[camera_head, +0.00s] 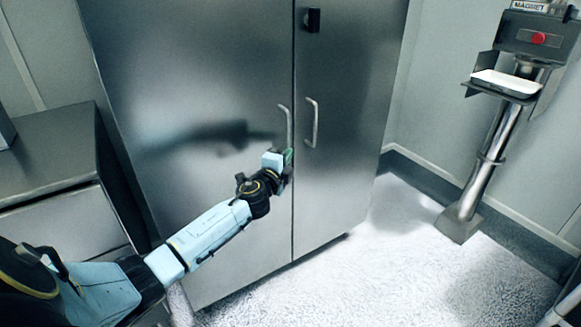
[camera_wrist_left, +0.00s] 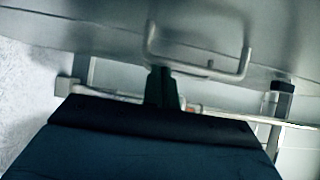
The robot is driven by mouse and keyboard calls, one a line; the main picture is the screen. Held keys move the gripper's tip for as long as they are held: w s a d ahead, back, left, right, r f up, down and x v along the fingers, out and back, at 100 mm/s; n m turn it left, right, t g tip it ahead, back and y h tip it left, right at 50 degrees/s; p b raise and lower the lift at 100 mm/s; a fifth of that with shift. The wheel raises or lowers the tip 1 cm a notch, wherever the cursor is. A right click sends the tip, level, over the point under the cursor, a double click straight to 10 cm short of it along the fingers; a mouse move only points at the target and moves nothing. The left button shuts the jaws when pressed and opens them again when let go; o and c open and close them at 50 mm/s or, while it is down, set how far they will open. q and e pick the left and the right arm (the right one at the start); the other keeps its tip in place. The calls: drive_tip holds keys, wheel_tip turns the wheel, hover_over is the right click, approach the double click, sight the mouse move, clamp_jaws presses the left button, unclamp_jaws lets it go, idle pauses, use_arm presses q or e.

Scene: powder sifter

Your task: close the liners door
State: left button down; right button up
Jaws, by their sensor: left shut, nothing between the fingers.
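A tall steel cabinet with a left door (camera_head: 205,80) and a right door (camera_head: 340,180) fills the middle of the head view. No label on it tells me which is the liners door. Both doors look about flush at the centre seam, though a small gap is hard to judge. The left handle (camera_head: 285,124) and the right handle (camera_head: 312,122) flank the seam. My left gripper (camera_head: 288,158) is shut and empty, just below the left handle at the left door's seam-side edge. In the left wrist view its fingers (camera_wrist_left: 163,88) are together near a handle (camera_wrist_left: 198,68). My right gripper is not in view.
A black latch box (camera_head: 312,20) sits high on the right door. A steel counter (camera_head: 45,150) stands at the left. A post-mounted stand with a red button (camera_head: 538,39) and a white tray (camera_head: 505,82) is at the right. Floor (camera_head: 385,265) at the lower right is clear.

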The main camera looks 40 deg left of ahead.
use_arm(q)
drive_tip(key=shift+w+a+r+y, duration=0.1)
drive_tip(key=shift+a+r+y, duration=0.25)
drive_tip(key=shift+a, duration=0.2)
drive_tip(key=shift+d, duration=0.1)
drive_tip(key=d+p+v, duration=0.3)
drive_tip(key=v, duration=1)
drive_tip(key=shift+f, duration=0.3)
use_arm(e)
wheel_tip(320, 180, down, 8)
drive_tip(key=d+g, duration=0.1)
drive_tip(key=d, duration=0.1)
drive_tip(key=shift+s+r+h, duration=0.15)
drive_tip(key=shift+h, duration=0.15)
